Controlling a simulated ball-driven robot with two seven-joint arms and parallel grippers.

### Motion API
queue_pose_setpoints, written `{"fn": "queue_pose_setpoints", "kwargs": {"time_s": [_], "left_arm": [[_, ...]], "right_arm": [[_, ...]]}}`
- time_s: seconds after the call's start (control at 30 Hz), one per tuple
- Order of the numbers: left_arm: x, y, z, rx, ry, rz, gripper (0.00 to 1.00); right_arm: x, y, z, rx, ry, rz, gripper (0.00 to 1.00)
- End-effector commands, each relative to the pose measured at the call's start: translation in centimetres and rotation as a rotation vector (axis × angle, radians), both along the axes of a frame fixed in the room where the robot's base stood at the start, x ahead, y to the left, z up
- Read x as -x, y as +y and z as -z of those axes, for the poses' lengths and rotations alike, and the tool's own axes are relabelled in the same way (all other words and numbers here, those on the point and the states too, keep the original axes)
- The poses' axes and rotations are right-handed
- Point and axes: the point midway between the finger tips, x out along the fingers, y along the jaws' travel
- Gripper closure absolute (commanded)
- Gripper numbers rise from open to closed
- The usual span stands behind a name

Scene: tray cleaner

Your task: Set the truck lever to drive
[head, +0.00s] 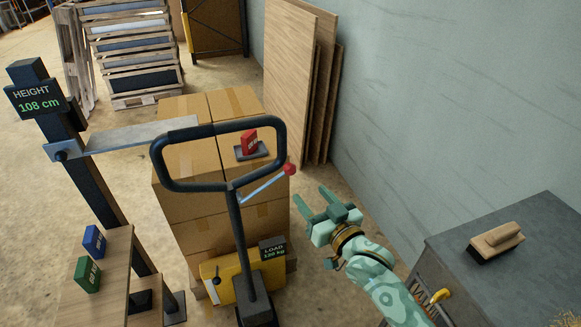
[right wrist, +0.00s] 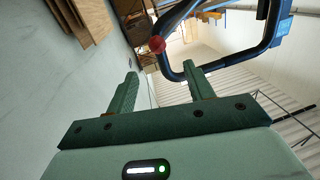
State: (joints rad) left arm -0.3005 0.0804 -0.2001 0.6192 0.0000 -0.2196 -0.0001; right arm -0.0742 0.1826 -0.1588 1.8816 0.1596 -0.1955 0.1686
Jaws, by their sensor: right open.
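The truck lever is a thin light-blue rod (head: 262,187) with a red knob (head: 290,169), set on the dark column under the truck's looped handle (head: 281,140). It slants up to the right in the head view. My right gripper (head: 325,191) is open and empty, to the right of the knob and slightly lower in the picture, apart from it. In the right wrist view the red knob (right wrist: 157,44) shows beyond the gap between the fingers (right wrist: 160,76), with the handle loop (right wrist: 266,50) behind and to the right. My left gripper is not in view.
Stacked cartons (head: 175,185) stand behind the handle, with a red block (head: 249,140) on a dark pad on top. A height post (head: 100,190) and a wooden table (head: 110,262) are at left. A grey cabinet (head: 455,235) with a brush (head: 497,240) is at right.

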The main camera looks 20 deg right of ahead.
Motion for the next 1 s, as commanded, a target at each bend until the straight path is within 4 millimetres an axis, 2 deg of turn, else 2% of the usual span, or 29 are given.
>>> {"fn": "queue_pose_setpoints", "kwargs": {"time_s": [0.03, 0.2, 0.43, 0.6, 0.9, 0.97, 1.0], "left_arm": [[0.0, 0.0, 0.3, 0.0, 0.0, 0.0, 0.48], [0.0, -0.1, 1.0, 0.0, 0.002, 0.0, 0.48], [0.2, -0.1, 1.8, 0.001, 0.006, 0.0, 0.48], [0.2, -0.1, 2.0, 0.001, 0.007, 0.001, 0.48], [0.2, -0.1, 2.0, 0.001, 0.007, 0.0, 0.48], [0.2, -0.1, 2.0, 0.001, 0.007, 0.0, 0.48], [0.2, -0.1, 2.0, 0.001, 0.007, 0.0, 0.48]], "right_arm": [[-1.4, 0.3, 0.0, -0.001, -0.003, 0.0, 0.47], [-5.8, 1.1, 0.1, 0.0, -0.001, 0.0, 0.47], [-10.2, 2.0, 0.1, 0.001, 0.001, -0.001, 0.47], [-11.6, 2.4, 0.1, 0.001, 0.002, -0.001, 0.47], [-11.9, 2.4, 0.0, 0.001, 0.002, -0.001, 0.47], [-11.9, 2.4, 0.0, 0.001, 0.002, -0.001, 0.61], [-11.9, 2.4, 0.0, 0.001, 0.002, 0.0, 0.72]]}}
